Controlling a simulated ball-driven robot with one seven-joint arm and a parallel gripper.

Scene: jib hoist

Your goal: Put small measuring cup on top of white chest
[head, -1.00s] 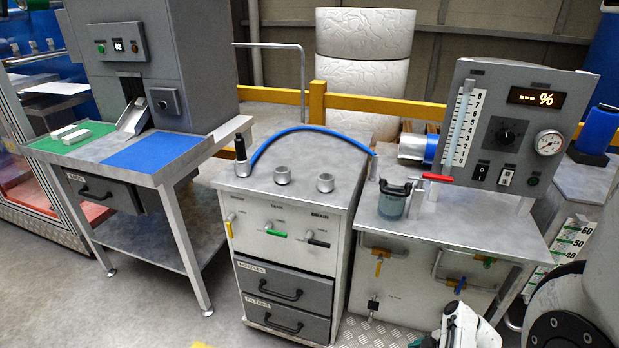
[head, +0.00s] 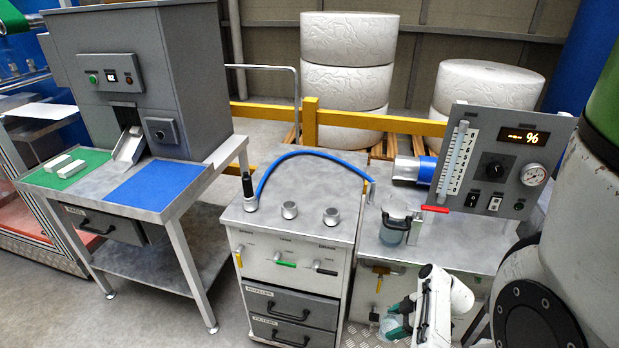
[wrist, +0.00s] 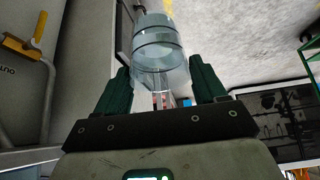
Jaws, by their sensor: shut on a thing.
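My gripper (head: 398,322) is low in front of the right-hand bench in the head view. Its green fingers are shut on a clear small measuring cup (head: 388,328), held in the air. In the wrist view the cup (wrist: 158,45) is between the two fingers of my gripper (wrist: 165,85), with dark rings around it. The white chest (head: 265,250) stands left of my gripper, with valves and dark drawers on its front. Its grey metal top (head: 312,188) is above the height of my gripper.
The chest top carries round metal fittings (head: 289,210) and an arched blue hose (head: 300,153), with bare metal between. A larger lidded jar (head: 394,232) stands on the right bench beside a red lever (head: 434,209). A gauge panel (head: 500,160) rises behind.

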